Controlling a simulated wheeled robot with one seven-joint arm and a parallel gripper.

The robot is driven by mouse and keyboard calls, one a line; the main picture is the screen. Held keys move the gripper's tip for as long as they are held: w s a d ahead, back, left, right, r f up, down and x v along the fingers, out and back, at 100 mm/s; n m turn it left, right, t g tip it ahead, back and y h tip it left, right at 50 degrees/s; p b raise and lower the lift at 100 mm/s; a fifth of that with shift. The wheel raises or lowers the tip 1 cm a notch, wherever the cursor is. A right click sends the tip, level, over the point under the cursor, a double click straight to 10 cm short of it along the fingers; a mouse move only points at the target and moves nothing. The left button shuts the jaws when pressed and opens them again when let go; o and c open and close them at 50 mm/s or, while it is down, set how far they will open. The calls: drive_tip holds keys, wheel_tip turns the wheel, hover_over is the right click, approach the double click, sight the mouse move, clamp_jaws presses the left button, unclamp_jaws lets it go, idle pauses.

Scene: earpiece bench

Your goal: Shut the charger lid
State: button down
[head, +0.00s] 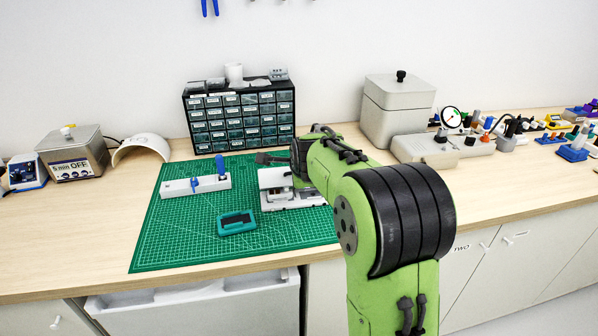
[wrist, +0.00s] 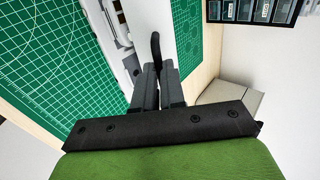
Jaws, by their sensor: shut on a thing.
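The charger (head: 292,201) is a pale grey-white unit on the green cutting mat (head: 170,240). Its white lid (head: 272,178) appears raised, standing up from the base; my arm hides part of it. In the wrist view the lid (wrist: 152,14) is a plain white panel with a dark hooked handle (wrist: 155,45), and the charger's base (wrist: 118,28) shows to its left. My gripper (wrist: 158,70) is shut on the dark handle.
A white holder (head: 178,189) with blue-handled tools lies left on the mat, and a teal-rimmed tray (head: 236,222) lies in front. A drawer cabinet (head: 240,117) stands behind. A grey lidded box (head: 397,110) stands at back right. The mat's front left is clear.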

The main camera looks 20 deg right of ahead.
drive_tip(key=c, duration=1.2)
unclamp_jaws()
drive_tip(key=p+v, duration=0.2)
drive_tip(key=v, duration=1.3)
drive_tip(key=shift+s+r, duration=0.25)
drive_tip(key=shift+a, duration=0.1)
drive_tip(key=s+a+n+g+y+p, duration=0.1)
drive_tip(key=s+a+n+p, duration=0.2)
drive_tip(key=s+n, duration=0.7)
drive_tip(key=s+a+f+n+g+y+p, duration=0.1)
drive_tip(key=s+a+n+p, duration=0.3)
drive_tip(key=s+n, duration=0.6)
drive_tip(key=s+g, duration=0.1)
drive_tip(key=s, duration=0.3)
drive_tip(key=shift+s+a+f+n+g, duration=0.3)
drive_tip(key=shift+s+a+n, duration=0.1)
